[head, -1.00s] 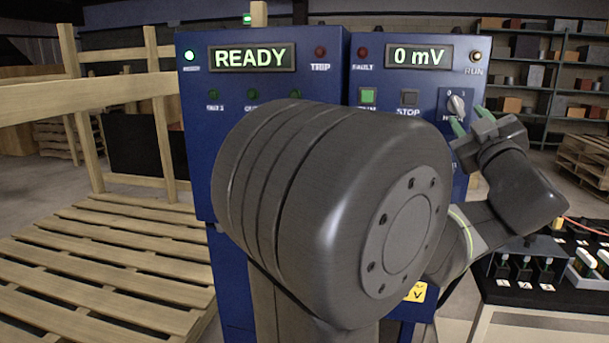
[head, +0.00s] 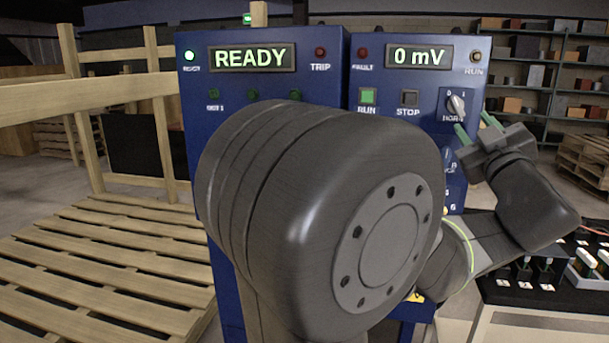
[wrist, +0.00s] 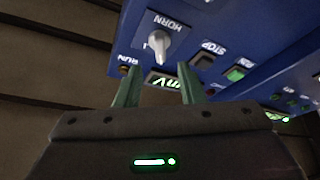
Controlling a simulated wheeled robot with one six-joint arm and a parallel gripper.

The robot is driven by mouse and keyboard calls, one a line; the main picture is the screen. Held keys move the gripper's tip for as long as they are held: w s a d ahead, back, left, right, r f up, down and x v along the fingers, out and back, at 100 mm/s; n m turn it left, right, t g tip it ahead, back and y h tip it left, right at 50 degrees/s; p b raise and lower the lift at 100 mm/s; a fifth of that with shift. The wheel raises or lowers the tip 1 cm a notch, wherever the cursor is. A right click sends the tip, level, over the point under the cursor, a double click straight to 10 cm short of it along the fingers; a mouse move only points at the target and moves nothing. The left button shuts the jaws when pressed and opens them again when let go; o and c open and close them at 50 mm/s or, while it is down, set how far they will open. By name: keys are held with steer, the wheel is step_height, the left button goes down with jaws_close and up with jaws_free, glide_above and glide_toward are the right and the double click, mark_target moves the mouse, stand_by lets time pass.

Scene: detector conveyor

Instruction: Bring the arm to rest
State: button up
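My gripper (head: 475,129) is in front of the right side of the blue control cabinet, just below and right of the horn knob (head: 456,104). In the wrist view my gripper (wrist: 159,88) shows two green fingers standing apart with nothing between them. The horn knob (wrist: 159,45) is beyond the fingertips, and they look clear of it. My arm is bent, with a large dark joint in front of the middle of the cabinet, hiding part of its front.
The blue cabinet (head: 196,125) shows READY and 0 mV, with a lit green RUN button (head: 367,96) and a STOP button (head: 409,98). A wooden pallet (head: 100,270) lies at left. A bench (head: 520,297) with small devices stands at right. Shelves (head: 545,75) are behind.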

mark_target(458, 108)
steer(key=x, duration=0.7)
steer(key=shift+w, duration=0.1)
steer(key=shift+w+a+f+m, duration=0.1)
steer(key=shift+w+m, duration=0.05)
steer(key=shift+m, duration=0.45)
steer(key=m+h+b, duration=0.1)
steer(key=m+h, duration=0.1)
steer(key=m, duration=0.1)
steer(key=shift+a, duration=0.1)
steer(key=m+h, duration=0.2)
steer(key=m, duration=0.2)
steer(key=m+h, duration=0.2)
steer(key=m, duration=0.2)
